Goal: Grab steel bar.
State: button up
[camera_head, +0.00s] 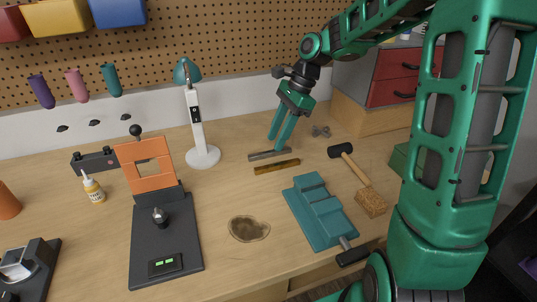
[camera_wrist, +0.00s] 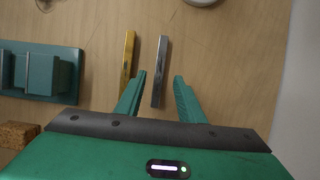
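The steel bar (camera_head: 262,155) is a grey bar lying on the workbench, beyond a brass-coloured bar (camera_head: 277,167). In the wrist view the steel bar (camera_wrist: 160,72) lies between the two finger lines, nearer the left finger, with the brass bar (camera_wrist: 128,62) just outside that finger. My gripper (camera_head: 277,142) is open, green fingers pointing down at the steel bar. It also shows open in the wrist view (camera_wrist: 160,76). I see nothing held. I cannot tell exactly how high the fingertips are above the bench.
A teal vise (camera_head: 318,214) and a hammer (camera_head: 355,175) lie to the right. A black and orange fixture (camera_head: 165,235) is further left. Red drawers (camera_head: 395,92) stand back right.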

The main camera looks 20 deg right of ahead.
aim_at(271, 151)
jog(key=shift+x, duration=1.75)
grip_shut()
